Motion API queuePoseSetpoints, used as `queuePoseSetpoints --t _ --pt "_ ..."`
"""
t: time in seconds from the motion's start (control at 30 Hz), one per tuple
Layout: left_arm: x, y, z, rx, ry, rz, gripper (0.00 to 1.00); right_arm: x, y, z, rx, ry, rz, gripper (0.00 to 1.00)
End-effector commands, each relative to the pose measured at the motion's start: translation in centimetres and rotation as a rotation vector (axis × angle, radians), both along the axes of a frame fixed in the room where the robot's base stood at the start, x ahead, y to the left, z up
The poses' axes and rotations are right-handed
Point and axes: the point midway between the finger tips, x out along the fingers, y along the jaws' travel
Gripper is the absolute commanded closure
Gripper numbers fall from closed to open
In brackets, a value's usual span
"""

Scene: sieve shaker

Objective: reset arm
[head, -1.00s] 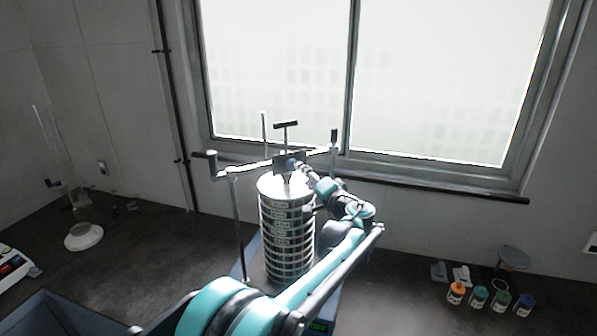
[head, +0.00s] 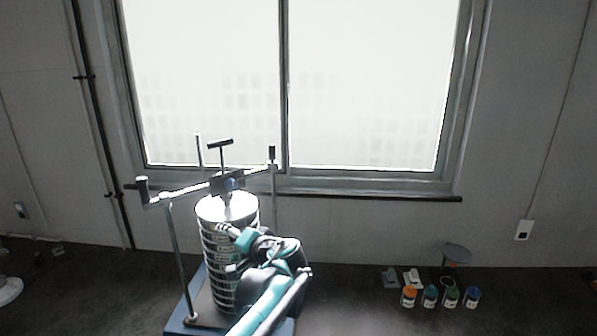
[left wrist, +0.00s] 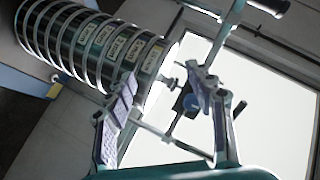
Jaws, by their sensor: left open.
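The sieve stack (head: 217,262) stands upright on the blue shaker base (head: 186,322), under a metal clamp bar (head: 185,190) with a T-handle (head: 221,143). My left arm reaches up from the bottom of the head view, and my left gripper (head: 226,230) is in front of the upper right of the stack, partly hidden by its own wrist. In the left wrist view the left gripper (left wrist: 172,95) is open and nothing is between its fingers. There the stack (left wrist: 95,45) lies beyond the left finger, and the clamp parts (left wrist: 190,100) show behind the fingers. I cannot tell whether a finger touches the stack.
Several small jars with coloured lids (head: 451,296) stand on the dark bench at right, with a shallow dish on a stand (head: 456,253) and small grey items (head: 391,279) behind them. A window (head: 360,80) is behind. The bench between shaker and jars is largely clear.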

Motion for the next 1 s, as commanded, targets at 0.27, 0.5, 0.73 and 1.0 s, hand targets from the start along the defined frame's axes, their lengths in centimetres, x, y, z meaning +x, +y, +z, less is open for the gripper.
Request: queuePoseSetpoints --t 0.27,0.5,0.73,1.0 --pt "-15.1 3.1 -15.5 -0.410 0.174 0.001 0.45 0.0 0.0 -8.6 0.000 0.000 0.000 0.60" --pt "-26.1 0.4 -27.7 -0.757 0.229 -0.041 0.45 0.0 0.0 -14.2 0.000 0.000 0.000 0.60" --pt "-30.8 -2.4 -33.5 -0.949 0.224 -0.077 0.45 0.0 0.0 -16.6 0.000 0.000 0.000 0.60" --pt "-31.3 -3.0 -33.9 -0.978 0.222 -0.085 0.45 0.0 0.0 -16.6 0.000 0.000 0.000 0.60"
